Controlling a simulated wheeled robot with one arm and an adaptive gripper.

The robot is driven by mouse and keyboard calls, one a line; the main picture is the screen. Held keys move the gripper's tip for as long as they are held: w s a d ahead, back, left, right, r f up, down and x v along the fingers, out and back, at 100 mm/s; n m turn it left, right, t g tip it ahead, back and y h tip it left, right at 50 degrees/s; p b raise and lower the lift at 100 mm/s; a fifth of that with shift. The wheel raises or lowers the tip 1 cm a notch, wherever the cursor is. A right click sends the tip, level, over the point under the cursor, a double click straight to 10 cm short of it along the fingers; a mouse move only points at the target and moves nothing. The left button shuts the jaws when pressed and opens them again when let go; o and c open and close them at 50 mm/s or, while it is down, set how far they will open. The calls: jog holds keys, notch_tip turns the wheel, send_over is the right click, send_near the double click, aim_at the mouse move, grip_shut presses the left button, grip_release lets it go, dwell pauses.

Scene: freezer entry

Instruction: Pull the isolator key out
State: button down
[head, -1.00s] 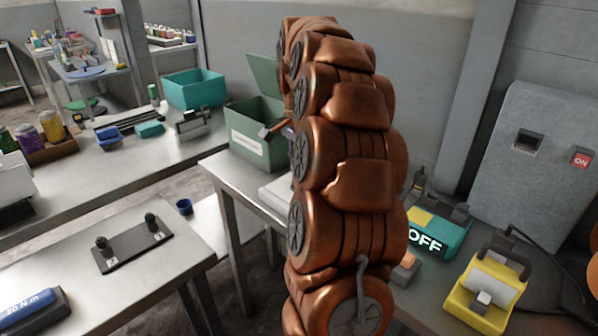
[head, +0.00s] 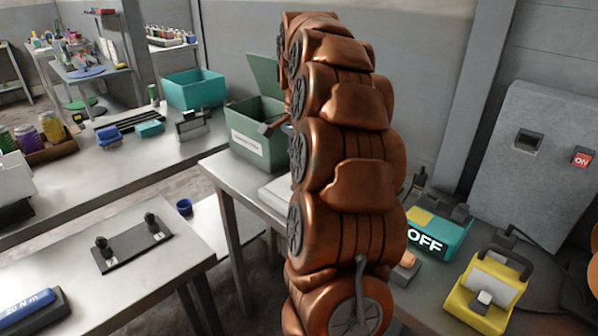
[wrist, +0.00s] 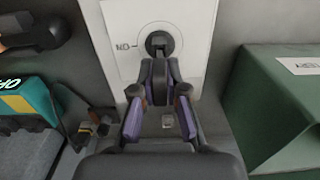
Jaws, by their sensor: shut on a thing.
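In the wrist view, the isolator key (wrist: 158,42) is a dark piece at a round black switch on a white plate (wrist: 190,20). Lettering that reads upside down stands just left of the switch. My gripper (wrist: 159,75) points straight at the switch, its dark fingers with purple sides brought together on the key. The fingers hide part of the key, so how deep it sits in the switch cannot be told. In the head view, my copper arm hides the gripper and the key.
A green lidded box (head: 252,140) stands close by; it also shows right of my gripper in the wrist view (wrist: 285,100). A teal device marked OFF (head: 440,235) and a yellow-framed device (head: 488,290) stand right of my arm, before a grey cabinet (head: 540,170).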

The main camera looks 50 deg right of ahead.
jog(key=shift+r, duration=0.2)
dwell(0.3)
jog(key=shift+r+p, duration=1.05)
jog(key=shift+r, duration=1.6)
